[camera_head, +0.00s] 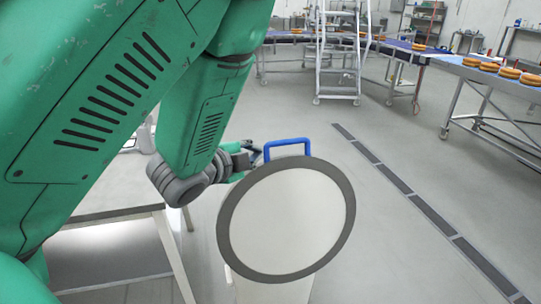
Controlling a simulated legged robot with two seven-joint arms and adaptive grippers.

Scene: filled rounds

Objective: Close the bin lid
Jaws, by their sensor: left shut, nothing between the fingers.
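The bin lid (287,221) is a pale disc with a dark grey rim, in the lower middle of the head view. Its face is turned toward me and it looks tilted, but how far open it stands I cannot tell. A blue handle (287,142) rises at its top edge. The pale bin body (268,291) shows a little below the lid; the rest is hidden. My left gripper (254,151) is shut and empty, just left of the handle, by the lid's upper left rim. I cannot tell whether it touches. My right gripper is out of view.
A metal table (112,215) stands left of the bin, under my left arm. A dark floor grating (400,189) runs along the right. Conveyors with round buns (488,67) and a wheeled ladder (338,52) stand farther back. The floor right of the bin is clear.

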